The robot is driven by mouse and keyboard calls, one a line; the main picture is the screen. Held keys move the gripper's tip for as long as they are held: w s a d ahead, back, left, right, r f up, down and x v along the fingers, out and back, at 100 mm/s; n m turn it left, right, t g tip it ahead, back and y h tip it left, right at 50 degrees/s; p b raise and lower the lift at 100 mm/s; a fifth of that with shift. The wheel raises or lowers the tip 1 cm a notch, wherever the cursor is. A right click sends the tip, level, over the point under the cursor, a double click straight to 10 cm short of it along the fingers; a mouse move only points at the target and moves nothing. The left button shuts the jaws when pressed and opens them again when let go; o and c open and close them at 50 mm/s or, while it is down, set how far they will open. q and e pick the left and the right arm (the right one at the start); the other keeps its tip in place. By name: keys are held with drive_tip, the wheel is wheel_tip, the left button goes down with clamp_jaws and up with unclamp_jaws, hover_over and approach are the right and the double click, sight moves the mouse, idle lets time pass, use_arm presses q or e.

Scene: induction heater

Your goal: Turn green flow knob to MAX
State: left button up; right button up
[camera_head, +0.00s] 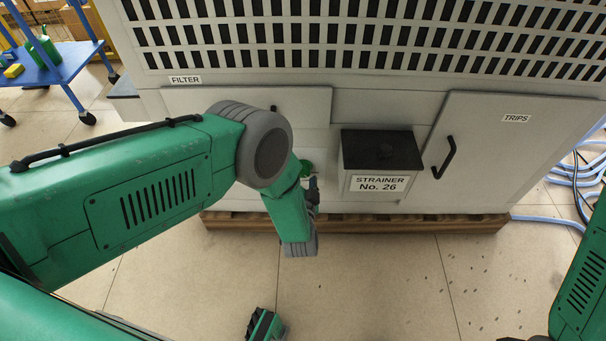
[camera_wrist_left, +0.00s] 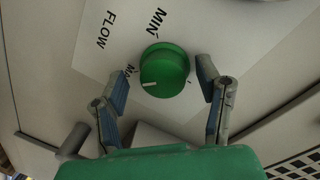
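The green flow knob (camera_wrist_left: 165,70) sits on a white panel in the left wrist view, with the printed words MIN, FLOW and a partly hidden MAX beside it. Its white pointer mark is at the lower left of its face, close to the MAX label. My left gripper (camera_wrist_left: 164,82) is open, one finger on each side of the knob, with visible gaps between fingers and knob. In the head view a sliver of the green knob (camera_head: 306,168) shows behind my left gripper (camera_head: 313,188); the arm hides the rest.
The black-lidded strainer box (camera_head: 381,153) juts out just right of my left gripper. A cabinet door marked TRIPS (camera_head: 505,150) has a black handle. A blue cart (camera_head: 62,62) stands at the far left. Blue hoses (camera_head: 575,185) lie at the right. Floor in front is mostly clear.

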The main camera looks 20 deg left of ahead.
use_arm(q)
drive_tip(key=shift+s, duration=0.1)
drive_tip(key=v, duration=1.1)
drive_tip(key=shift+s+d, duration=0.2)
drive_tip(key=shift+s, duration=0.15)
drive_tip(key=s+a+f+n+g+h, duration=0.2)
drive_tip(key=s+a+f+g+h, duration=0.1)
drive_tip(key=s+a+g, duration=0.6)
drive_tip(key=s+a+r+n+g+h, duration=0.1)
drive_tip(key=s+a+r+n+g, duration=0.15)
drive_tip(key=s, duration=0.45)
drive_tip(key=s+a+r+n+g, duration=0.1)
drive_tip(key=s+a+r+g, duration=0.25)
drive_tip(key=s, duration=0.45)
wheel_tip(320, 180, up, 17)
drive_tip(key=p, duration=1.7)
drive_tip(key=shift+s+f+g, duration=0.2)
drive_tip(key=shift+s+g, duration=0.1)
drive_tip(key=shift+s, duration=0.1)
